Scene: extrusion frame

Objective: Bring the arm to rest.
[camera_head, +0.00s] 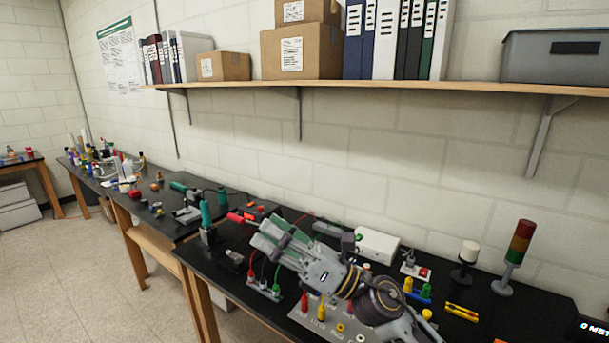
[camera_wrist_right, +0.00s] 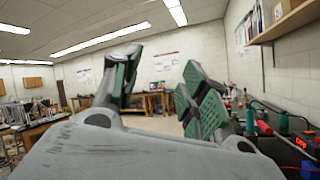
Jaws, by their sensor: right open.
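My right arm reaches in from the lower right of the head view, over the black bench (camera_head: 222,284). My right gripper (camera_head: 266,236) points left, and its jaws are apart with nothing between them. In the right wrist view, the two green-padded fingers of the right gripper (camera_wrist_right: 160,82) stand spread, with the room showing between them. The arm hides part of the bench top behind it. My left gripper is in neither view.
Below the arm are a grey panel (camera_head: 296,312) and red and green cables. A white box (camera_head: 377,244), a dark lamp with a white top (camera_head: 466,258) and a signal tower (camera_head: 518,250) stand to the right. A loaded wall shelf (camera_head: 390,84) hangs above.

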